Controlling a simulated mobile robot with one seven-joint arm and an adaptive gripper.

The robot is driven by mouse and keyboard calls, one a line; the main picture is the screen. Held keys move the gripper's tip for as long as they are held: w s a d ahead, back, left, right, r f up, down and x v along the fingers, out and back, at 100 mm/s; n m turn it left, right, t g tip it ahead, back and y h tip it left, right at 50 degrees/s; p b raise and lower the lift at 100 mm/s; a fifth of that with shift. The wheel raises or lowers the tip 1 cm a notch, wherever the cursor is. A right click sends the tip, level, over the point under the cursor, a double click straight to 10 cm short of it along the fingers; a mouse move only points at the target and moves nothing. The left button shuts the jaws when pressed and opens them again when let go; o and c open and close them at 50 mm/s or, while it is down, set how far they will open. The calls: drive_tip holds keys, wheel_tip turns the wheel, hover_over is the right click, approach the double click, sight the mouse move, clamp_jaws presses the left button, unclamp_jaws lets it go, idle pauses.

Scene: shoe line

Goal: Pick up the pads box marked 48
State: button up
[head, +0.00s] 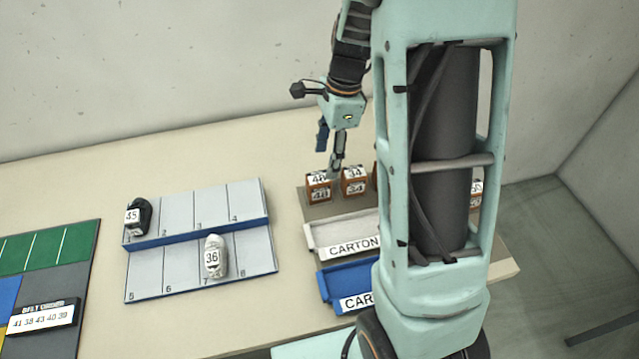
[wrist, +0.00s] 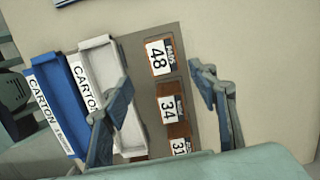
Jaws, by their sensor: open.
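The pads box marked 48 (head: 318,187) is a small brown box with white labels, at the left end of a row on a brown-grey mat (head: 320,211). In the wrist view the 48 box (wrist: 160,57) lies at the top of the row, ahead of the fingers. My gripper (head: 329,150) is above and behind the boxes in the head view. In the wrist view my gripper (wrist: 162,90) is open, with its two fingers spread either side of the row. Nothing is between the fingertips that I can see touching them.
The pads box marked 34 (head: 354,180) stands just right of the 48 box; a box marked 31 (wrist: 180,147) follows it. A white carton tray (head: 318,238) and a blue carton tray (head: 326,284) lie in front. A shoe rack (head: 180,279) stands left.

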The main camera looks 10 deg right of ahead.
sight(318, 177)
drive_tip(key=f, duration=0.2)
drive_tip(key=a+f, duration=0.1)
drive_tip(key=f, duration=0.2)
drive_tip(key=a+f, duration=0.1)
drive_tip(key=f, duration=0.2)
drive_tip(key=shift+w, duration=0.25)
drive_tip(key=shift+r, duration=0.1)
drive_tip(key=c, duration=1.2)
drive_tip(key=shift+c, duration=0.5)
drive_tip(key=shift+r, duration=0.15)
